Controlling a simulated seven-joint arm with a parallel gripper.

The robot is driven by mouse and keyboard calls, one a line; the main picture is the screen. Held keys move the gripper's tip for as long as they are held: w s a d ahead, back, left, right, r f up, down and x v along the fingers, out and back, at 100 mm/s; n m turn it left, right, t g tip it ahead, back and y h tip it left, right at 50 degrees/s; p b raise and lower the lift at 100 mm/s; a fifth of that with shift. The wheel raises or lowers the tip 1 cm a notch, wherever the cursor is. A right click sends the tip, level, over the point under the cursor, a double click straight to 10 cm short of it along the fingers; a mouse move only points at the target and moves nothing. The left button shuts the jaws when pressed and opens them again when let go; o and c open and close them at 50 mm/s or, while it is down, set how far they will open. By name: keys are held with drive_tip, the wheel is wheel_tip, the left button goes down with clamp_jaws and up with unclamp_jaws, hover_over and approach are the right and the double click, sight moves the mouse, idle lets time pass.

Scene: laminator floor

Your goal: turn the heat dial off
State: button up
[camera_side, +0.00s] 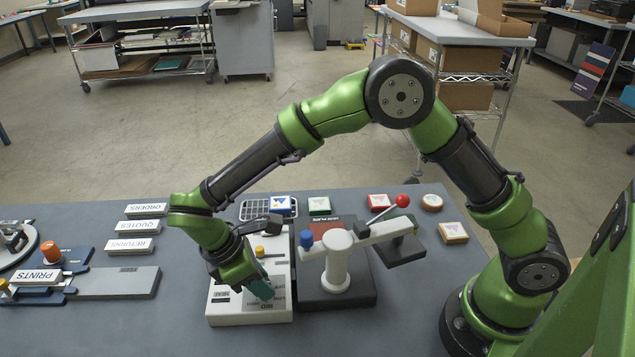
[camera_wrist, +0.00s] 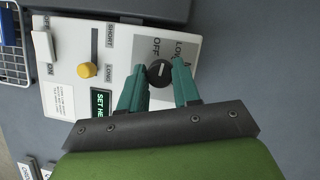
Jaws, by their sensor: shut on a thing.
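The white control panel (camera_side: 228,310) lies on the grey table, below my bent arm. In the wrist view the panel (camera_wrist: 70,40) carries the round black heat dial (camera_wrist: 158,72), with OFF and LOW printed beside it. A light mark shows on the dial; I cannot tell exactly which label it points to. My gripper (camera_wrist: 159,84) has its two green fingers on either side of the dial, shut on it. In the side view my gripper (camera_side: 262,288) is down at the panel's front right, and its fingers hide the dial.
Label blocks (camera_side: 130,245) lie left.

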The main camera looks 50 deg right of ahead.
drive_tip(key=n+t, duration=0.1)
drive_tip(key=n, duration=0.1)
drive_tip(key=n+t, duration=0.1)
drive_tip(key=n, duration=0.2)
drive_tip(key=shift+s+a, duration=0.1)
drive_tip(key=shift+n, duration=0.3)
idle(0.4)
drive_tip(key=o, duration=1)
drive_tip(key=shift+r, duration=0.1)
drive_tip(key=v, duration=1.6)
drive_tip(key=shift+a+r, duration=0.25)
drive_tip(key=shift+a, duration=0.2)
